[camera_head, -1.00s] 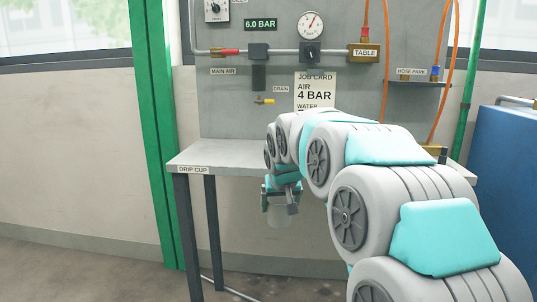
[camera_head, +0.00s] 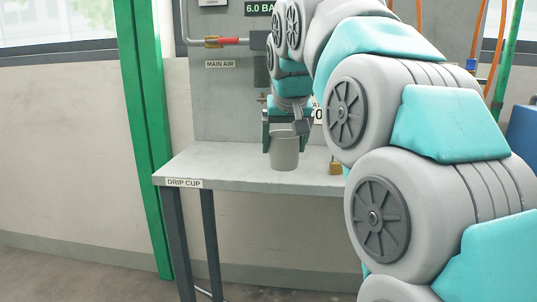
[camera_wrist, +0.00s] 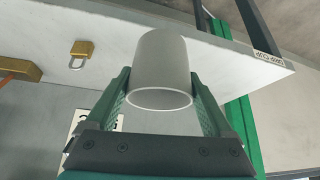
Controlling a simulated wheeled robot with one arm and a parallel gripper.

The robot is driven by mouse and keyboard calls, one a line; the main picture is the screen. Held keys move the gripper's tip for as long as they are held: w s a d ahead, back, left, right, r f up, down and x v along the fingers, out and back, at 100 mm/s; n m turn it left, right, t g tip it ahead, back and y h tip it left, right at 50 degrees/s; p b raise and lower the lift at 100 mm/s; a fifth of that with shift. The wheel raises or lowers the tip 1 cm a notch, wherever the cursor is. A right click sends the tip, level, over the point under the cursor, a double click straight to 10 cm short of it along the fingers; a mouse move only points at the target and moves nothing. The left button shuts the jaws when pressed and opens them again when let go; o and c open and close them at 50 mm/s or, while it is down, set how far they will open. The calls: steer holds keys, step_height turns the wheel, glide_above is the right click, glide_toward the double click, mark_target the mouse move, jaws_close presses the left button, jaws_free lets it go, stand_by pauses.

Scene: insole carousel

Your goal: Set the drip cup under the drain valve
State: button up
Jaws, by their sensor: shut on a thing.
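The drip cup (camera_head: 284,152) is a plain light grey cup, upright in the head view. My gripper (camera_head: 287,132) is shut on it, with dark green fingers on both sides near its rim. The wrist view looks toward the open mouth of the cup (camera_wrist: 160,97) between the fingers (camera_wrist: 162,85). The cup appears over the grey bench top; I cannot tell whether its base touches it. The drain valve is mostly hidden behind my gripper and arm in the head view; only a small fitting (camera_head: 262,98) shows beside the gripper.
The bench (camera_head: 220,160) has a "DRIP CUP" label (camera_head: 184,183) on its front left edge. A pipe with a red handle (camera_head: 230,42) runs on the grey panel behind. The bench's left part is clear.

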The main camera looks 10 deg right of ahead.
steer(key=w+d, duration=0.2)
steer(key=w, duration=0.3)
steer(key=w+d+p, duration=0.1)
steer(key=w+d, duration=0.1)
steer(key=w, duration=0.3)
steer(key=w+d+f+p, duration=0.1)
steer(key=w, duration=0.4)
steer(key=shift+w+d+f, duration=0.1)
steer(key=shift+w+d, duration=0.05)
steer(key=shift+d, duration=0.25)
steer(key=shift+w, duration=0.1)
steer(key=shift+f, duration=0.15)
steer(key=shift+f, duration=1.65)
steer(key=shift+f, duration=0.2)
steer(key=o, duration=1.1)
steer(key=shift+r, duration=0.1)
steer(key=shift+r, duration=0.1)
